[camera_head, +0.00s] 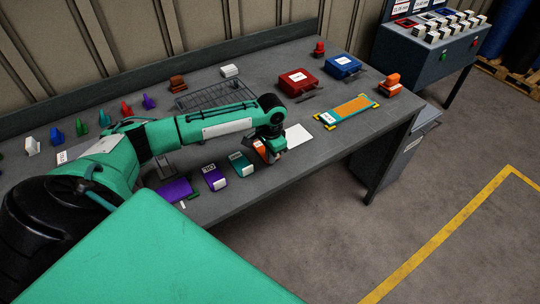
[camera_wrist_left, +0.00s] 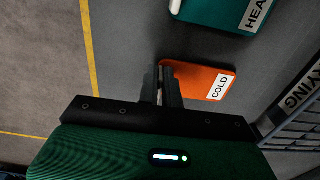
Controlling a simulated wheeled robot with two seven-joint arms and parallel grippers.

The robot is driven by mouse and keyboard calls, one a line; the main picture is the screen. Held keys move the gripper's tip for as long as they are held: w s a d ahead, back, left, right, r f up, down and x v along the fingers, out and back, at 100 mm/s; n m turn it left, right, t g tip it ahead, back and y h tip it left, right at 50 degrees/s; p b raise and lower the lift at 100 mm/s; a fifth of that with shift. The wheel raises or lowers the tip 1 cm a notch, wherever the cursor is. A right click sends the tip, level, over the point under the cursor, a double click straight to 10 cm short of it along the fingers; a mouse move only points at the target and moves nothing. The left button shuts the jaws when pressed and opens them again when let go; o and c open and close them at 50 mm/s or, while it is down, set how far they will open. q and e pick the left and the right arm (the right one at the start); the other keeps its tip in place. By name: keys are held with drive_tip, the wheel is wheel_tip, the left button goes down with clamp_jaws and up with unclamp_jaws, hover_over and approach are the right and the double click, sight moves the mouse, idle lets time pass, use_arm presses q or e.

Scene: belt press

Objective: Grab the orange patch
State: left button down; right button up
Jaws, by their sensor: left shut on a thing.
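The orange patch (camera_wrist_left: 196,79), with a white COLD label, lies at the near edge of the table in the left wrist view. In the head view only part of the orange patch (camera_head: 260,148) shows, because my left gripper (camera_head: 277,154) covers the rest. My left gripper (camera_wrist_left: 167,78) is shut on the edge of the patch; both fingers are close together there. Whether the patch is lifted off the table I cannot tell. My right gripper is not in view.
A teal patch (camera_head: 241,163) and a purple patch (camera_head: 214,177) lie to the left along the table's front edge. A white sheet (camera_head: 298,135) lies to the right. A wire rack (camera_head: 216,92) is behind my arm. An orange-topped board (camera_head: 347,110) lies further right.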

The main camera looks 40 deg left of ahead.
use_arm(q)
wheel_tip(320, 180, up, 19)
drive_tip(key=b, duration=0.3)
drive_tip(key=shift+r, duration=0.2)
